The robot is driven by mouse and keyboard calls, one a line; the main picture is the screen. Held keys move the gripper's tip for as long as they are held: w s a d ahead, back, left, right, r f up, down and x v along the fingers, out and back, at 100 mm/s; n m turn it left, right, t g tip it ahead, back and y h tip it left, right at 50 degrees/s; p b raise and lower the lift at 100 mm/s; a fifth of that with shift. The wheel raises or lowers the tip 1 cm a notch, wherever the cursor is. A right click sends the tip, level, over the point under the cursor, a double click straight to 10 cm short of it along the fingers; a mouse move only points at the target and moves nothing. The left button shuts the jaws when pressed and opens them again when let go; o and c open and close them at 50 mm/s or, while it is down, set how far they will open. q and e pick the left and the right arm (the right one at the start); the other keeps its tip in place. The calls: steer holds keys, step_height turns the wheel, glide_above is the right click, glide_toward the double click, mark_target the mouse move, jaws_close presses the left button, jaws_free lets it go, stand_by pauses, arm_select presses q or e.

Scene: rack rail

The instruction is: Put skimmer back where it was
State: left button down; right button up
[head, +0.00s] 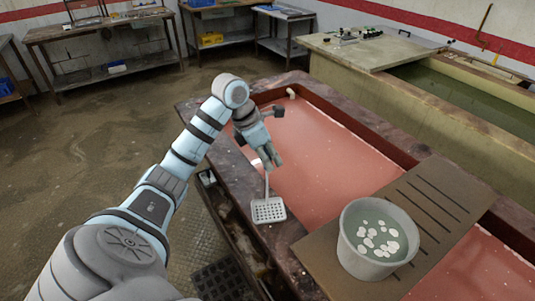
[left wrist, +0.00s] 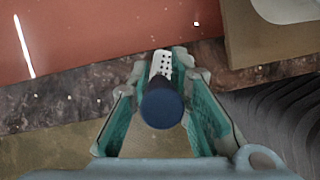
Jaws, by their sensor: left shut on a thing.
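The skimmer (head: 268,210) has a pale square head full of holes and a thin handle. My left gripper (head: 268,158) is shut on its handle, and the head hangs below, over the near left rim of the tank. In the left wrist view, the dark blue handle end (left wrist: 162,106) sits between the fingers (left wrist: 163,95), with the perforated head (left wrist: 161,63) beyond it. Whether the head touches the rim is unclear. My right gripper is not in view.
A tank of reddish liquid (head: 325,155) has a dark stained rim. A slotted brown board (head: 425,195) lies across it, bearing a grey bucket (head: 360,260) of greenish liquid with white pieces. A greenish tank (head: 485,105) stands behind, and workbenches (head: 100,75) line the wall.

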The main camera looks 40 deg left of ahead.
arm_select(q)
steer(key=c, duration=1.5)
jaws_free()
steer(key=shift+w+a, duration=0.1)
steer(key=shift+w, duration=0.05)
steer(key=shift+r, duration=0.1)
steer(key=p+v, duration=0.2)
steer(key=v, duration=1)
steer(key=shift+r+p, duration=0.15)
steer(key=shift+p, duration=0.15)
steer(key=shift+w, duration=0.1)
